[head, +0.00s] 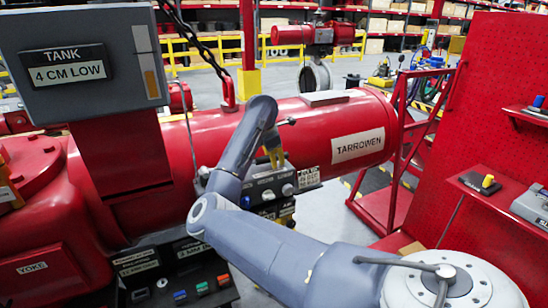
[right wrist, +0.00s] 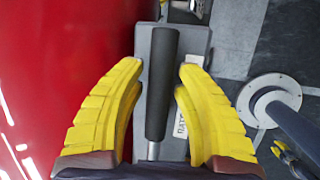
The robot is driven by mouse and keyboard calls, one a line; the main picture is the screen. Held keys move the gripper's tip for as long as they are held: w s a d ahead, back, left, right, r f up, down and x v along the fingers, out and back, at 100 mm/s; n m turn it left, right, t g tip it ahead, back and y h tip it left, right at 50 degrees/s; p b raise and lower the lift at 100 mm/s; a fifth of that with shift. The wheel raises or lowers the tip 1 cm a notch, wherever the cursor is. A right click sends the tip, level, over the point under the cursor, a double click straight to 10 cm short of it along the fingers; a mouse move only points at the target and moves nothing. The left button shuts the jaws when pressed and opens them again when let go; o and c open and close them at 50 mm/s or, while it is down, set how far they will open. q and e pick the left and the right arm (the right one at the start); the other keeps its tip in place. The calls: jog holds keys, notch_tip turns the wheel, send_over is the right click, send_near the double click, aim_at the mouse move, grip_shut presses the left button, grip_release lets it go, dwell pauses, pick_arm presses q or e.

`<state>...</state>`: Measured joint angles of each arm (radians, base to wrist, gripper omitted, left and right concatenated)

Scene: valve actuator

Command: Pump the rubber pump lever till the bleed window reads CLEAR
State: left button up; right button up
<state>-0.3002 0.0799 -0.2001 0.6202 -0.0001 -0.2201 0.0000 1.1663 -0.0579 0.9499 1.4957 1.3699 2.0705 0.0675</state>
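The black rubber pump lever (right wrist: 162,85) shows in the right wrist view as a dark cylindrical grip on a short metal rod, over a grey plate (right wrist: 198,45). My right gripper (right wrist: 159,68) is open, with one yellow finger on each side of the lever; narrow gaps show at the fingertips. In the head view my right gripper (head: 273,157) points down above a grey control box (head: 268,190) with knobs, and my arm hides part of that area. I cannot make out the lever or a bleed window reading CLEAR there. My left gripper is not in view.
A grey panel (head: 85,85) reads "TANK 4 CM LOW". The big red cylinder (head: 358,120) marked TARROWEN lies behind my right arm. A red YOKE housing (head: 40,240) is at left. A red pegboard wall (head: 500,110) with small shelves stands at right.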

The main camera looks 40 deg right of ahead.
jog(key=shift+o, duration=1.1)
jog(key=v, duration=1.2)
